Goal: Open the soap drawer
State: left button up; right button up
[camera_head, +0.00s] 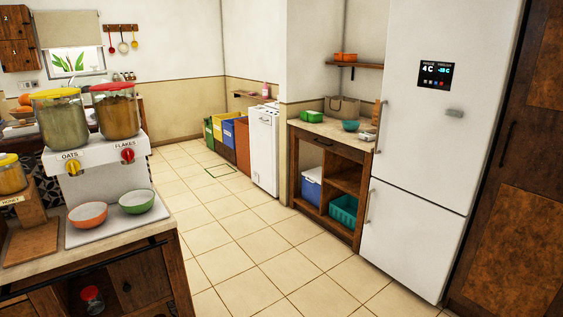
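A white front-standing appliance (264,152) stands against the far wall, between the colored bins and the wooden counter unit. It has a narrow panel along its top front edge. It may hold the soap drawer, but the drawer is too small to make out here. A pink bottle (265,89) stands at the top of the appliance. Neither of my grippers shows in the head view.
Tiled floor (240,238) lies open between the left counter with the cereal dispenser (105,178) and the white fridge (420,160). Colored bins (228,134) stand left of the appliance. A wooden counter unit (328,143) stands right of it.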

aim_at(266, 118)
jog(key=i, duration=5.45)
